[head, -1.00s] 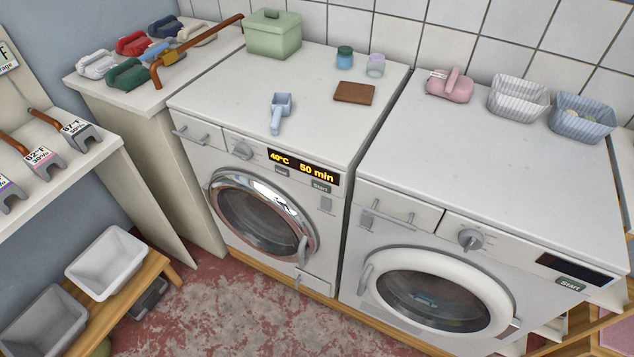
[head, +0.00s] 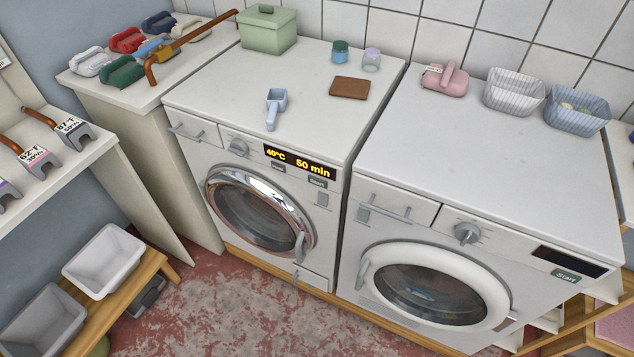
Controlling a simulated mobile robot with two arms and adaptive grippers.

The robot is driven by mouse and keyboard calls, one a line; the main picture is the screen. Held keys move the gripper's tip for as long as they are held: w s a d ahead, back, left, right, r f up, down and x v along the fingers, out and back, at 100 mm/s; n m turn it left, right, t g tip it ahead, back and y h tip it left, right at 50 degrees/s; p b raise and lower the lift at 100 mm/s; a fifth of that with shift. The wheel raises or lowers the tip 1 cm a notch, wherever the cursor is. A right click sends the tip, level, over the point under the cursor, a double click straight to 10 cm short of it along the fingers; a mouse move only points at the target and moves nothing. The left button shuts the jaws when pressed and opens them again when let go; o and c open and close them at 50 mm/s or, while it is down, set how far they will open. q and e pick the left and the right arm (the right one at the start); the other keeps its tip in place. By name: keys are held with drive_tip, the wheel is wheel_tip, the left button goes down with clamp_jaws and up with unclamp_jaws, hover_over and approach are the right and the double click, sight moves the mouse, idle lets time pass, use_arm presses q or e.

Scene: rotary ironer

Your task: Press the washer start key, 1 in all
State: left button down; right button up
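Two front-loading machines stand side by side, and no label shows which one is the washer. The left machine (head: 200,228) has a chrome-ringed door and a lit display (head: 300,162) reading 40°C and 50 min. Its small grey Start key (head: 317,183) sits just below the display, beside another small key (head: 278,168). The right machine (head: 400,218) has a white-ringed door with something bluish behind the glass. Its display (head: 570,261) is dark, with a Start key (head: 566,276) below it. Both doors look shut. Neither gripper is in view.
A blue scoop (head: 274,106), brown block (head: 350,88), green box (head: 267,30) and two small jars stand on the left machine. A pink object (head: 445,80) and two baskets (head: 513,92) stand on the right machine. Floor before the machines is clear; a wooden bench (head: 128,290) stands left.

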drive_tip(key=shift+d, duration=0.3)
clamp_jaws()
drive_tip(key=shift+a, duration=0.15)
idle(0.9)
